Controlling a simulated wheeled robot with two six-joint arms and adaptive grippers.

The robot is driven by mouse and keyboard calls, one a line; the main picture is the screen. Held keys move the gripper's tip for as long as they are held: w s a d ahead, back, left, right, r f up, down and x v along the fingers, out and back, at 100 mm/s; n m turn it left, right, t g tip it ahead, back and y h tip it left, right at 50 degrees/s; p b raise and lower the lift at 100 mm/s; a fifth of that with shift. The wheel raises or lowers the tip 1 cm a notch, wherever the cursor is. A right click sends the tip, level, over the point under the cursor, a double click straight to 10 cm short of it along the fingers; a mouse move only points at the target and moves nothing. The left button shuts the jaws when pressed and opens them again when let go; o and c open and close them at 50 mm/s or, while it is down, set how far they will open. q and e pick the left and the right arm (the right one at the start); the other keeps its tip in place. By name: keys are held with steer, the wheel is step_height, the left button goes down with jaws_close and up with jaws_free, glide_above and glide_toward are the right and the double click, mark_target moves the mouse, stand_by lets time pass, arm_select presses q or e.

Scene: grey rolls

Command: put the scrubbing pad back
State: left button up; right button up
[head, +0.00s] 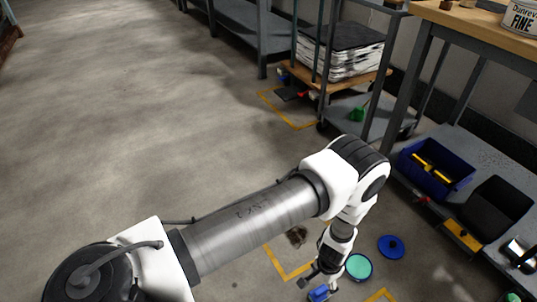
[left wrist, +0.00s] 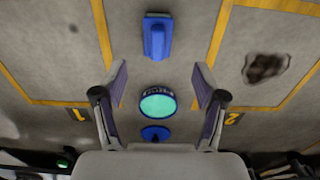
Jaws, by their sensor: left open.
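A blue block with a raised handle, which looks like the scrubbing pad (head: 319,293), lies on the concrete floor at the bottom of the head view. It also shows at top centre in the left wrist view (left wrist: 157,36), between two yellow tape outlines. My left gripper (head: 319,281) points down close to it and partly covers it in the head view. In the left wrist view the gripper's fingers (left wrist: 160,68) are wide apart with nothing between them gripped; the block appears beyond the fingertips. My right gripper does not show.
A round teal-topped tub (head: 358,268) and a blue disc (head: 391,247) lie on the floor right of my gripper. A dark stain (left wrist: 266,67) marks one taped area. A blue bin (head: 435,170) sits on the low shelf at right. Floor at left is clear.

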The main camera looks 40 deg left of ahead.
arm_select(q)
steer(key=s+a+r+n, duration=0.2)
steer(key=s+a+r, duration=0.3)
steer(key=s, duration=0.5)
steer(key=s+a+r+n, duration=0.2)
steer(key=s+a+r, duration=0.3)
steer(key=s, duration=0.5)
steer(key=shift+s+a+r, duration=0.2)
steer(key=shift+a+r, duration=0.05)
steer(key=shift+a, duration=0.3)
